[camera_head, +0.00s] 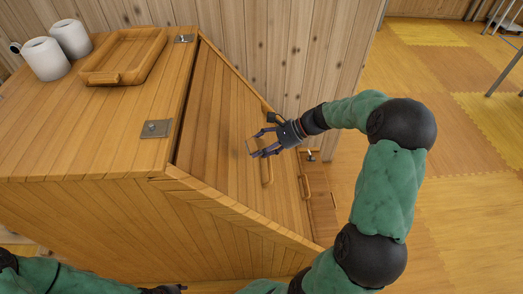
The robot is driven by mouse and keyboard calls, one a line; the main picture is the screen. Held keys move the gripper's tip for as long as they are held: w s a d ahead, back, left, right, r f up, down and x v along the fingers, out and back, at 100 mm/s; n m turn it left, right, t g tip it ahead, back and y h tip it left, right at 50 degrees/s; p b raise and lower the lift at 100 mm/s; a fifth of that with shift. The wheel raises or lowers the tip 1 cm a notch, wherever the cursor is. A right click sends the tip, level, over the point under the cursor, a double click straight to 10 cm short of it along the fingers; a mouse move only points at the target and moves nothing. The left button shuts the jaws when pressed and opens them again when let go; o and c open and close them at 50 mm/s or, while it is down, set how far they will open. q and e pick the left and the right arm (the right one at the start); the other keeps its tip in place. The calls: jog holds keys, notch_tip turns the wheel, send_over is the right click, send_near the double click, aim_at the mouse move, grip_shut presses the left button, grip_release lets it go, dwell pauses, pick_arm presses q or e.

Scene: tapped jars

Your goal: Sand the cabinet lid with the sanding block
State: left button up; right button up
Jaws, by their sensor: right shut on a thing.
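My left gripper (166,289) shows only as a dark piece at the bottom edge, mostly cut off.
A plank wall (290,50) rises behind. Open floor (460,190) lies to the right.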

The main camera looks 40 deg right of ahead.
aim_at(237, 169)
jog(key=shift+p, duration=0.35)
jog(key=shift+w+a+f, duration=0.15)
jog(key=shift+a+f, duration=0.05)
jog(key=shift+a, duration=0.05)
jog(key=shift+b+x, duration=0.85)
jog(key=shift+x, duration=1.45)
jog(key=shift+p, duration=0.35)
jog(key=shift+s+a, duration=0.5)
jog(key=shift+s, duration=0.3)
jog(key=shift+s+a, duration=0.5)
jog(key=shift+s, duration=0.35)
jog(key=shift+x, duration=0.85)
